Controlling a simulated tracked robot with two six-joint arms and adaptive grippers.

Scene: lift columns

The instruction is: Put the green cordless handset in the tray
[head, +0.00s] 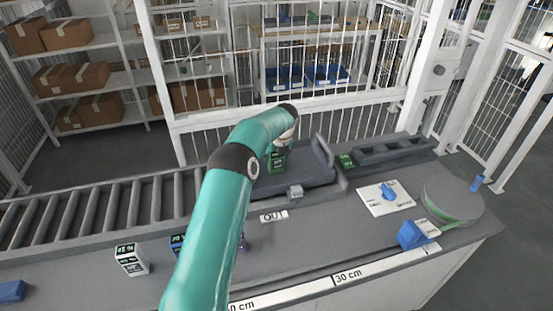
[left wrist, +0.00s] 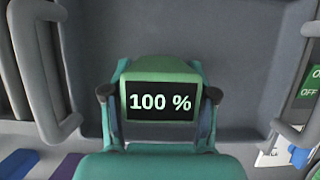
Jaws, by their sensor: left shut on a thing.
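The green cordless handset (head: 276,162) shows beyond the end of my left arm in the head view. In the left wrist view the handset (left wrist: 160,80) has a dark screen reading "100 %". My left gripper (left wrist: 159,94) is shut on it, one finger at each side. The grey tray (head: 305,178) has raised handles at its ends. In the left wrist view the tray (left wrist: 245,55) lies behind and around the handset. I cannot tell whether the handset touches the tray floor. My arm hides part of the tray's left side. My right gripper is not in view.
A white handset (head: 130,260) and a blue one (head: 178,242) stand on the counter at left. A roller conveyor (head: 95,205) lies behind them. Right of the tray are a dark rack (head: 395,150), a blue knob on a white plate (head: 388,193) and a round turntable (head: 452,200).

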